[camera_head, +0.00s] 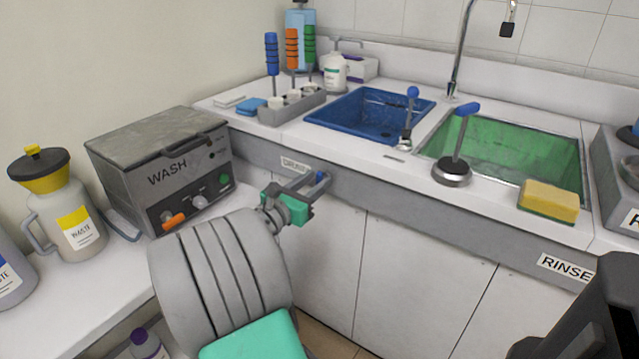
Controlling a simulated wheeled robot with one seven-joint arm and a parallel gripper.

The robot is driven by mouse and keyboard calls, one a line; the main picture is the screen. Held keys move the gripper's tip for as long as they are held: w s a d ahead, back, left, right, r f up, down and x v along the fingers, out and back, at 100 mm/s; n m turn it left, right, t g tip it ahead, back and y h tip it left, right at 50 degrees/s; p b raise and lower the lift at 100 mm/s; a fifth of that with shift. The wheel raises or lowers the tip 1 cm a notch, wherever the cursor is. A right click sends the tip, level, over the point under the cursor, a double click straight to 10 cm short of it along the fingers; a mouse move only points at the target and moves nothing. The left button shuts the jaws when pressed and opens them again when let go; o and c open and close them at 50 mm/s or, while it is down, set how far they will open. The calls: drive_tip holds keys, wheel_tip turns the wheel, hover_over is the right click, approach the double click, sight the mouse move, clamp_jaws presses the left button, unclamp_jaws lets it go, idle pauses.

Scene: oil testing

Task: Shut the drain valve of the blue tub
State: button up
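The blue tub (345,122) is set into the white counter at the back, left of a green basin. Below it, on the grey front strip, is a "DRAIN" label (293,162). A small blue valve handle (320,177) shows just right of this label. My gripper (317,178) reaches up to the handle from the lower left. Its two fingers are apart, and the blue handle lies at their tips, seemingly between them. I cannot tell whether the fingers press on it. The valve body is hidden behind the gripper.
A green basin (560,150) and two blue-knobbed levers (411,110) (460,135) are at the right. A yellow sponge (549,198) lies on the counter's front edge. The wash machine (165,165) and a waste jug (75,215) stand left of my arm. White cabinet doors (400,270) lie below.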

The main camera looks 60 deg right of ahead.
drive_tip(key=shift+s+d, duration=0.15)
drive_tip(key=shift+d, duration=1)
clamp_jaws()
